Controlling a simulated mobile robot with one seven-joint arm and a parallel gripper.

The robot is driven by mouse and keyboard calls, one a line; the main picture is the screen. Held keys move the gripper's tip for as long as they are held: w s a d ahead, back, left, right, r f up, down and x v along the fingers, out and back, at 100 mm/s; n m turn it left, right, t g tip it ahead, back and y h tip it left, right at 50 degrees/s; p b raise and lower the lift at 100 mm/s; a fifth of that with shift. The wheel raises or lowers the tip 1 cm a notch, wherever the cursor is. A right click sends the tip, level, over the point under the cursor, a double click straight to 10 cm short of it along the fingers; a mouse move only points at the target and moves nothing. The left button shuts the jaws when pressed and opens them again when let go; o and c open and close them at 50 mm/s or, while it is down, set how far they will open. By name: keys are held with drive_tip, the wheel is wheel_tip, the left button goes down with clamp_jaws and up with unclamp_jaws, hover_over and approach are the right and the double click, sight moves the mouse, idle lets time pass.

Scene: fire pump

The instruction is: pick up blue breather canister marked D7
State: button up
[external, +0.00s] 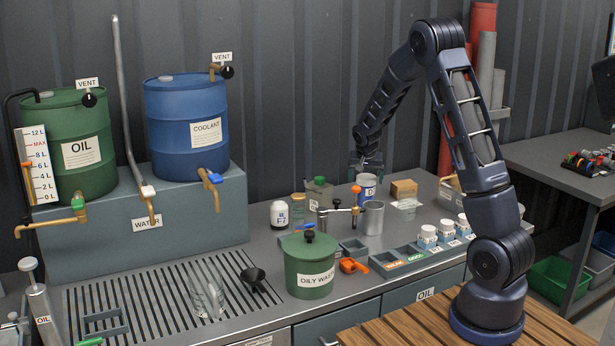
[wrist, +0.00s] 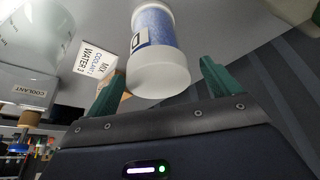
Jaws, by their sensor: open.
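The canister (external: 367,188) stands upright on the bench toward the back, with blue sides, a white band and a label whose visible part reads "D"; the rest of the mark is hidden. In the wrist view the canister (wrist: 157,35) shows blue contents behind a clear wall and a white cap facing the camera. My gripper (external: 368,168) is directly above the canister, pointing down. In the wrist view my gripper (wrist: 161,72) is open and empty, its two green fingers on either side of the white cap with gaps; I cannot tell their exact height against it.
A metal cup (external: 373,218) and a small orange-knobbed tap stand (external: 356,200) are close in front. A cardboard block (external: 404,189) is to the right. A green-grey can (external: 319,193) and a white F-7 bottle (external: 280,215) are to the left. The wall is close behind.

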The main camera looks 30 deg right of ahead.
drive_tip(key=shift+x, duration=1.95)
drive_tip(key=shift+s, duration=0.1)
drive_tip(key=c, duration=1.3)
drive_tip(key=shift+o, duration=0.2)
drive_tip(key=shift+r, duration=0.15)
